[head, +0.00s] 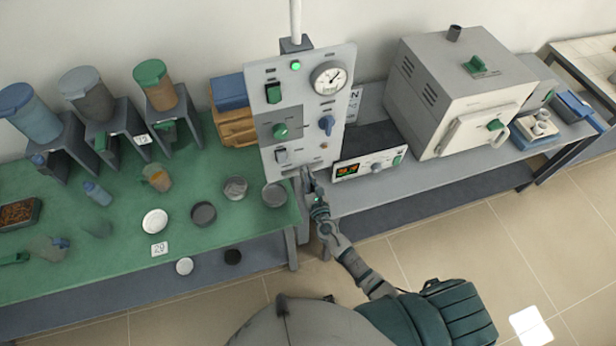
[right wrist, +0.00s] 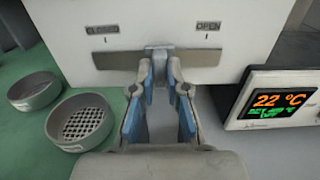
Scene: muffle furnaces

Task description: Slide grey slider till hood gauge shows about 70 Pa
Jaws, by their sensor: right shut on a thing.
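The white control panel (head: 305,110) stands between the two benches. Its round hood gauge (head: 329,78) is at the upper right; the needle is too small to read in Pa. In the right wrist view the grey slider (right wrist: 158,51) sits about midway along its slot plate (right wrist: 205,58), between the labels CLOSED on the left and OPEN on the right. My right gripper (right wrist: 160,74) is shut on the slider, its blue-padded fingers on either side of it. In the head view the right gripper (head: 311,181) is at the panel's lower edge. My left gripper is not in view.
A controller (right wrist: 274,97) reading 22 °C stands close to the right of the gripper. Grey sieves (right wrist: 80,122) lie on the green bench (head: 120,200) to the left. A muffle furnace (head: 455,95) stands on the right bench. The panel also carries switches and knobs.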

